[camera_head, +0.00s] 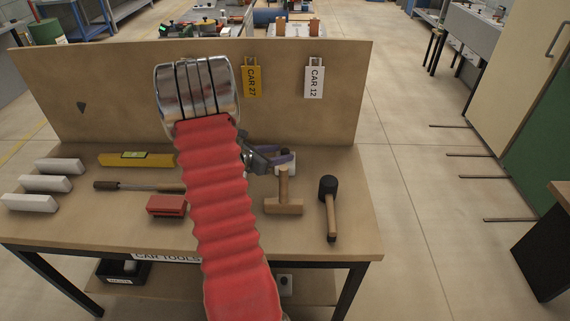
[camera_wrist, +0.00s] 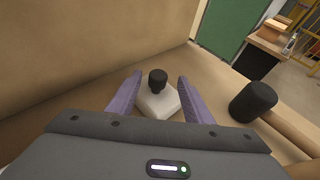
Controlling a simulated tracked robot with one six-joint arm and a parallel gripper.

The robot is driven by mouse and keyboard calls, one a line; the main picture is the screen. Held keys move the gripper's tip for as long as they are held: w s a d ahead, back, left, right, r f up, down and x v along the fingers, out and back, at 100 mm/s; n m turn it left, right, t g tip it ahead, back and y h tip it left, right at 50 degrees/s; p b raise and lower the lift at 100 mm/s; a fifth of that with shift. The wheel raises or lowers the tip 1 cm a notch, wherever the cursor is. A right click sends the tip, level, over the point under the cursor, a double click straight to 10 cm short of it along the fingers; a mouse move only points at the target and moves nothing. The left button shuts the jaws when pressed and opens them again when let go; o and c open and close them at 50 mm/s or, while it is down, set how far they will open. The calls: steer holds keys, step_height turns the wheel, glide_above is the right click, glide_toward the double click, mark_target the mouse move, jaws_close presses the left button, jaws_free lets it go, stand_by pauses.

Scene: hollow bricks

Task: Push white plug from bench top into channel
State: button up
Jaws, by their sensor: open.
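A white block with a black knob on top, which looks like the white plug (camera_wrist: 158,102), stands on the bench top (camera_head: 355,235). In the wrist view it sits between the two purple fingers of my gripper (camera_wrist: 159,77), which is open. I cannot tell whether either finger touches it. I cannot make out a channel in either view.
A wooden T-shaped tool (camera_head: 284,197) and a black-headed mallet (camera_head: 329,205) lie nearby. The mallet head (camera_wrist: 253,102) is right of my gripper. A backboard (camera_head: 340,115) rises behind. Left are white bars (camera_head: 45,184), a yellow level (camera_head: 136,159) and a red block (camera_head: 167,205).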

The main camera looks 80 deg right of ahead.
mark_target(283, 152)
steer(key=shift+x, duration=1.8)
steer(key=shift+w, duration=0.15)
steer(key=shift+c, duration=0.5)
jaws_close()
